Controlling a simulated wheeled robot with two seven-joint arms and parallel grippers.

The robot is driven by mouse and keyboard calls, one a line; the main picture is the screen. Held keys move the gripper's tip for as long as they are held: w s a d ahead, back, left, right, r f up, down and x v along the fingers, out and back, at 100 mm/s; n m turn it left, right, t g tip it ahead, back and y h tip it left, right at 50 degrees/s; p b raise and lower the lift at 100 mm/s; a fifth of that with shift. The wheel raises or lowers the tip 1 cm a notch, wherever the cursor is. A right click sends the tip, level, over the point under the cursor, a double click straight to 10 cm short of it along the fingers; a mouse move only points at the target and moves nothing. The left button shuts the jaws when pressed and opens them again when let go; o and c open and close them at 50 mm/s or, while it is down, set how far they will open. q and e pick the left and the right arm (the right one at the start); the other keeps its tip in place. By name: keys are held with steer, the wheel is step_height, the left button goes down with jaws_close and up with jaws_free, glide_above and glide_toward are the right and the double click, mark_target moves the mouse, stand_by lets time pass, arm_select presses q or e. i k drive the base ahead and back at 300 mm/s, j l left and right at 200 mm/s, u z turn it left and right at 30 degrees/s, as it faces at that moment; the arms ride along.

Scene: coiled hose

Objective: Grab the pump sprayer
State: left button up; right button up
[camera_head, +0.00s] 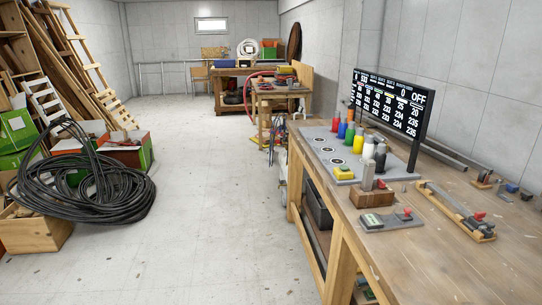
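I cannot make out a pump sprayer for certain in the head view. Several coloured bottles (350,132) stand in rows on a grey board (310,135) on the right workbench, but they are small and their tops are not clear. Neither of my grippers is in view.
A long wooden workbench (450,262) fills the right side, with a black display panel (392,102) at its back. A coiled black hose (128,198) lies over a wooden crate (35,236) at left. Ladders and planks lean behind it. The pale floor (195,200) between is clear.

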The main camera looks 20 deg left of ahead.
mark_target(269, 150)
steer(key=u, duration=0.65)
steer(key=i, duration=8.6)
steer(key=i+j+z, duration=0.2)
steer(key=i, duration=0.3)
steer(key=i+j+z, duration=0.25)
steer(key=i, duration=0.25)
steer(key=i+j+z, duration=0.2)
steer(key=i+j, duration=0.2)
steer(key=i, duration=0.05)
